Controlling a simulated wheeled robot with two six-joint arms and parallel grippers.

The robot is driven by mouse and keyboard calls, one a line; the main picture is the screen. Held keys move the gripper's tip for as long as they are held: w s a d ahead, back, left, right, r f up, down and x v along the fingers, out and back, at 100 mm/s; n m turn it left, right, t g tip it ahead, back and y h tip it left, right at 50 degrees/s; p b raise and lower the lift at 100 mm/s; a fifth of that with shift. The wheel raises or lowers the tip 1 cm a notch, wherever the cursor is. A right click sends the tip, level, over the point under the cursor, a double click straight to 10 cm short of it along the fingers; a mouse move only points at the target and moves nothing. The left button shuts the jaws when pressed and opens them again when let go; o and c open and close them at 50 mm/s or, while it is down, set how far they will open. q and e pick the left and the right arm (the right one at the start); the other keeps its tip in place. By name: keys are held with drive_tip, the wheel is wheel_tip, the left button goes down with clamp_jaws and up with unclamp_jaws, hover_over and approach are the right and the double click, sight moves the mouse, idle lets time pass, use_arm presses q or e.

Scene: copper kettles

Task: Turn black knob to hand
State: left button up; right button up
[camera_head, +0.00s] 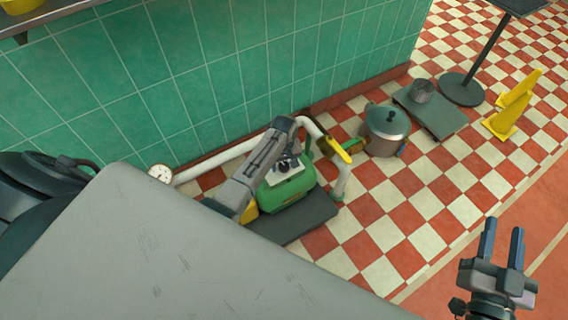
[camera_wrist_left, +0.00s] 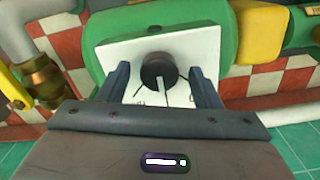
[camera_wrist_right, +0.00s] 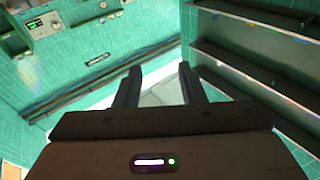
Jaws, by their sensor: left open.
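The black knob (camera_wrist_left: 159,70) sits on a white plate (camera_wrist_left: 180,42) fixed to a green machine body (camera_wrist_left: 88,52). A white line on the knob points down toward my palm in the left wrist view. Marks on the plate are too small to read. My left gripper (camera_wrist_left: 160,76) is open, with one finger on each side of the knob and visible gaps between. In the head view the green machine (camera_head: 290,190) stands on a dark base, with my left arm over it. My right gripper (camera_head: 502,228) is open and empty at the lower right.
White pipe (camera_head: 215,160) runs along the tiled wall, with a gauge (camera_head: 160,173) and a yellow lever (camera_head: 337,149). A metal pot (camera_head: 386,130) stands right of the machine. A brass valve (camera_wrist_left: 42,82) is left of the knob.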

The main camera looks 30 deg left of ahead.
use_arm(q)
drive_tip(key=shift+c, duration=0.5)
